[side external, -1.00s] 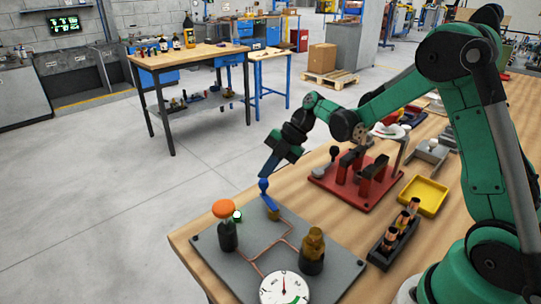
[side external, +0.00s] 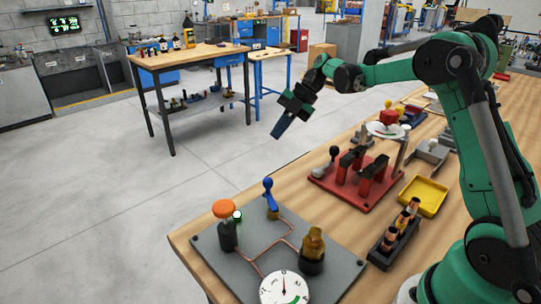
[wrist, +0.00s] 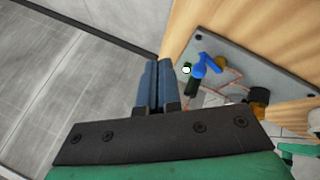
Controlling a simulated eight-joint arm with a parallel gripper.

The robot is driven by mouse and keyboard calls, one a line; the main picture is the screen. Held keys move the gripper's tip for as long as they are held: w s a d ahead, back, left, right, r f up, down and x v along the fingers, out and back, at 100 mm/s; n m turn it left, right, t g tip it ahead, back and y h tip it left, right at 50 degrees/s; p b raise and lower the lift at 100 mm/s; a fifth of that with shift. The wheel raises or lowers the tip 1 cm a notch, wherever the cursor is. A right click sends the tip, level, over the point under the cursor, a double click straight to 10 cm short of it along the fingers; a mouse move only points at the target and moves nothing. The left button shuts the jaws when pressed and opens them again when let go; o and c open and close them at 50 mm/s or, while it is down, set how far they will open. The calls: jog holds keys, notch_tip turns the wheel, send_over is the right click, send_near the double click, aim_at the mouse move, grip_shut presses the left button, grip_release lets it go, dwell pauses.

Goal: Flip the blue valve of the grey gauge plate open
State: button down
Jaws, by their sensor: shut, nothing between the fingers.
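The grey gauge plate (side external: 335,262) lies on the near end of the wooden bench. Its blue valve (side external: 269,196) stands at the plate's back edge, with the lever raised and its round knob on top. The blue valve also shows in the wrist view (wrist: 200,68), right of my fingers. My gripper (side external: 278,134) is shut and empty, in the air above and behind the valve, clear of it. In the wrist view my blue fingers (wrist: 155,85) are pressed together.
The plate carries an orange-topped dark valve (side external: 225,225), a small green-ringed lamp (side external: 237,215), a brass-topped fitting (side external: 312,248) and a white dial gauge (side external: 285,289). A red fixture (side external: 353,190), a yellow tray (side external: 423,196) and a dark holder with copper pieces (side external: 392,243) stand farther right.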

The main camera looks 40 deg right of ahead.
jog(key=shift+w+d+r, duration=0.3)
jog(key=shift+r, duration=0.25)
jog(key=shift+w+d+r, duration=0.3)
jog(key=shift+r, duration=0.25)
